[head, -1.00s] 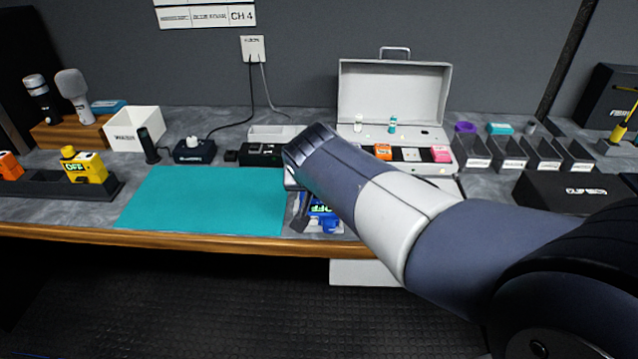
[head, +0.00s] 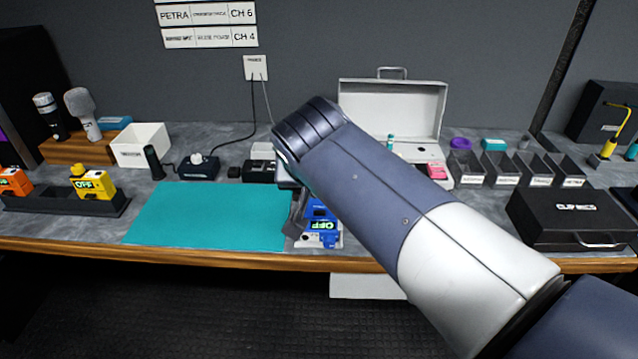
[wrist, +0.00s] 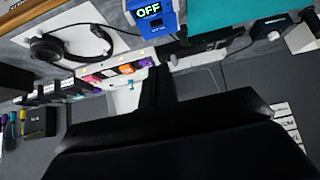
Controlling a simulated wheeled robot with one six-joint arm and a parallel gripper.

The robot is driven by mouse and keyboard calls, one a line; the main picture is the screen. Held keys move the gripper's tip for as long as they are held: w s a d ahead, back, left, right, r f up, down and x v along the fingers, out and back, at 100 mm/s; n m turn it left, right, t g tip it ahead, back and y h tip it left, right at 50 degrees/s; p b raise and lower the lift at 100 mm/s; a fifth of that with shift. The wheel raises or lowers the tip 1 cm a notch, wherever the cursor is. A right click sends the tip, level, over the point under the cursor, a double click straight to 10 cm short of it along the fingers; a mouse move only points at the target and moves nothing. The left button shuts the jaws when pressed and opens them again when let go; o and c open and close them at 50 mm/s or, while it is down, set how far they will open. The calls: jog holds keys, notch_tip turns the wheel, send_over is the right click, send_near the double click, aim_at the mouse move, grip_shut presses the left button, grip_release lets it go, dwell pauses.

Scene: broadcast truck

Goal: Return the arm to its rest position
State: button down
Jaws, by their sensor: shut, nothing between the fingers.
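My arm reaches in from the lower right of the head view, its wrist bent down over the worktop. My gripper (head: 293,228) hangs just left of a blue pack (head: 322,222) with a lit "OFF" display; whether they touch is unclear. In the wrist view my gripper (wrist: 156,84) is a dark shape with its fingers shut and nothing held. The blue pack (wrist: 155,22) is at the top there, beyond the fingers. My arm hides part of the worktop and the open case.
A teal mat (head: 205,215) lies left of the gripper. An open light-grey case (head: 393,108) stands behind my arm. A black case (head: 570,218) and label bins are at right. A yellow pack (head: 92,185) sits in a dark rack at left. Headphones (wrist: 70,45) show in the wrist view.

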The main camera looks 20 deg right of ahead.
jog(key=shift+s+r, duration=0.2)
jog(key=b+x, duration=0.2)
jog(key=x, duration=1)
jog(key=shift+s+f+b, duration=0.2)
jog(key=shift+f+b, duration=0.05)
jog(key=shift+b, duration=0.05)
jog(key=shift+f+b, duration=0.7)
jog(key=shift+f, duration=0.3)
jog(key=shift+r, duration=0.1)
